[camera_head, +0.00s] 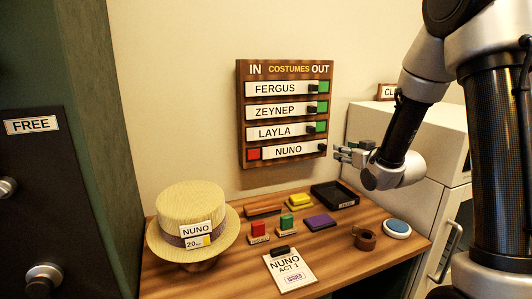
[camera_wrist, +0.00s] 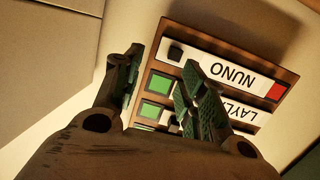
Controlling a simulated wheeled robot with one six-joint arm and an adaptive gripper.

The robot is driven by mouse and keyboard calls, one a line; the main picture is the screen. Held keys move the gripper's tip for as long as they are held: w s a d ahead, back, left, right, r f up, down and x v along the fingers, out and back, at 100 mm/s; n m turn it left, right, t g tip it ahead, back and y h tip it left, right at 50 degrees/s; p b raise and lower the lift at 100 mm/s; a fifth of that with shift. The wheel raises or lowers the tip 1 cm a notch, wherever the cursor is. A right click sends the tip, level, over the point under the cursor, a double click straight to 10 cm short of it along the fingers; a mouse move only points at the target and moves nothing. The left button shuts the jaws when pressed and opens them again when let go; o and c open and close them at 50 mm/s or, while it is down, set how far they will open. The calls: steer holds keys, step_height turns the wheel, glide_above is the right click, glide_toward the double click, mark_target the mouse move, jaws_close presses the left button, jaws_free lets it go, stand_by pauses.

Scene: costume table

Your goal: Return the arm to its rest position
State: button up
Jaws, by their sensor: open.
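My gripper (camera_head: 341,151) is in front of the right edge of the costumes board (camera_head: 242,110), close to the NUNO row. It is open and empty. In the wrist view the two fingers of my gripper (camera_wrist: 155,85) stand apart, with the board (camera_wrist: 145,65) beyond them, upside down. The NUNO slider (camera_head: 288,151) sits to the right in its row, with red showing at its left. The FERGUS, ZEYNEP and LAYLA sliders sit left, with green at their right. I cannot tell whether a finger touches the board.
The wooden table (camera_head: 225,275) below holds a straw hat (camera_head: 190,205) tagged NUNO, a clipboard (camera_head: 289,270), stamps, a black tray (camera_head: 335,194), a tape roll (camera_head: 365,239) and a blue round pad (camera_head: 397,227). A white cabinet (camera_head: 430,135) stands right, a dark locker marked FREE (camera_head: 50,170) left.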

steer(key=s+d+r+m+g+h, duration=0.1)
steer(key=s+d+r+g+h, duration=0.15)
steer(key=s, duration=0.45)
steer(key=s+d+r+m+g+h, duration=0.1)
steer(key=s+d+r+g+h, duration=0.15)
steer(key=s, duration=0.45)
steer(key=s+m+g+y, duration=0.1)
steer(key=s+g, duration=0.5)
steer(key=s, duration=1.8)
steer(key=shift+d+f+g, duration=0.15)
steer(key=shift+f+g, duration=0.05)
steer(key=shift+g, duration=0.1)
